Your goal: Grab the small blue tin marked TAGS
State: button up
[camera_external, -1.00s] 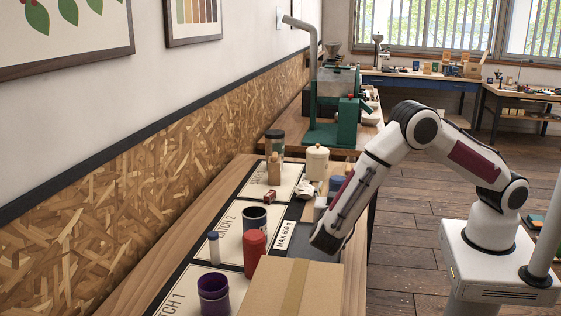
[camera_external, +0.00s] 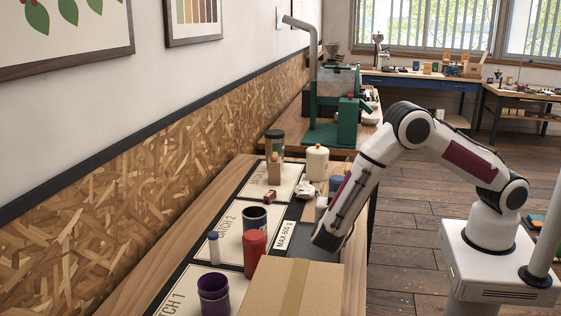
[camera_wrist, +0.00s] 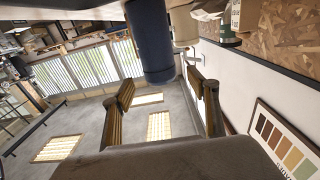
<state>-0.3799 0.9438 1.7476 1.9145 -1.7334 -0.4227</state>
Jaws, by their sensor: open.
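A dark blue cylinder (camera_wrist: 150,42), likely the blue tin, shows at the top of the wrist view, which looks upside down. No TAGS lettering is readable on it. A small bluish patch (camera_external: 321,203) beside my arm in the external view may be the same tin, mostly hidden. My gripper (camera_wrist: 168,90) is open and empty. Its two fingers point toward the cylinder, which lies beyond the fingertips and slightly left of their middle. In the external view my wrist is low over the bench, behind the cardboard box, and the fingers cannot be made out.
A cardboard box (camera_external: 292,290) stands close in front of my wrist. A red canister (camera_external: 254,252), a purple cup (camera_external: 213,294), a dark open can (camera_external: 255,219) and a blue-capped tube (camera_external: 213,247) stand left. A cream canister (camera_external: 317,163) stands farther back.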

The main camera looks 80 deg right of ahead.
aim_at(337, 186)
jog(key=shift+d, duration=2.1)
jog(key=c, duration=1.4)
